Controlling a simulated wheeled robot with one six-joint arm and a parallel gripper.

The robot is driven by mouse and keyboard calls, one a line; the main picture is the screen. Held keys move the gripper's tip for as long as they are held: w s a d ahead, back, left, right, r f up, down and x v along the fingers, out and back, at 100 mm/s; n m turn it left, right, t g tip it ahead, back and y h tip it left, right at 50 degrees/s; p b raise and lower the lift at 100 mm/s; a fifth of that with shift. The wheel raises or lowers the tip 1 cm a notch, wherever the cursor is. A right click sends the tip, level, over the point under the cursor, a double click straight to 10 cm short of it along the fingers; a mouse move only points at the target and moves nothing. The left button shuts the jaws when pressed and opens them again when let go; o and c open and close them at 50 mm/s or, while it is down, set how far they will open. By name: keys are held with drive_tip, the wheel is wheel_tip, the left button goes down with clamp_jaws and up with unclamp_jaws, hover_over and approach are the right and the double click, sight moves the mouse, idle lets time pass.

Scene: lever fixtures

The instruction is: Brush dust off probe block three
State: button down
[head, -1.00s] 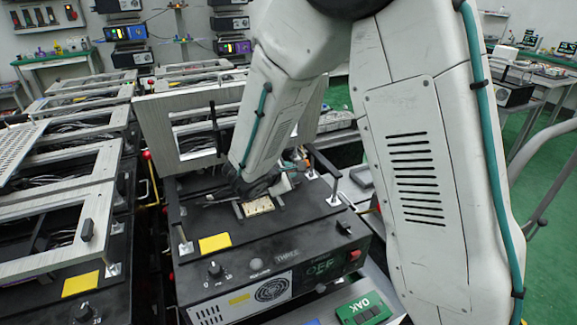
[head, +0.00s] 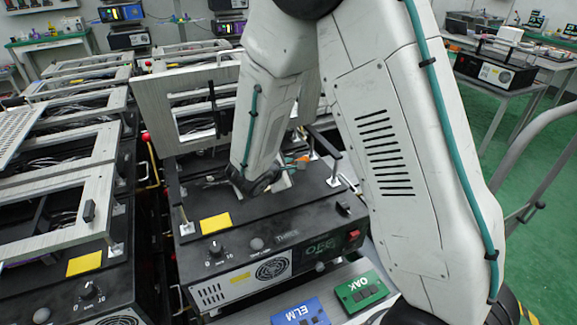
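The black unit labelled THREE (head: 238,262) stands in the middle, with a dial, a fan grille and a green display that seems to read OFF on its front. Its hinged frame lid (head: 185,105) stands raised at the back. My arm comes down over its top. My gripper (head: 265,183) is at the top surface, mostly hidden by my own wrist, so its fingers cannot be made out. No brush can be clearly told there. The pale probe block on the top is hidden behind my arm.
A yellow label (head: 216,222) lies on the unit's top. A green OAK box (head: 362,291) and a blue ELM box (head: 300,313) lie in front. More framed units (head: 60,220) crowd the left.

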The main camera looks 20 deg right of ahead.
drive_tip(key=shift+f, duration=0.8)
drive_tip(key=shift+a, duration=0.1)
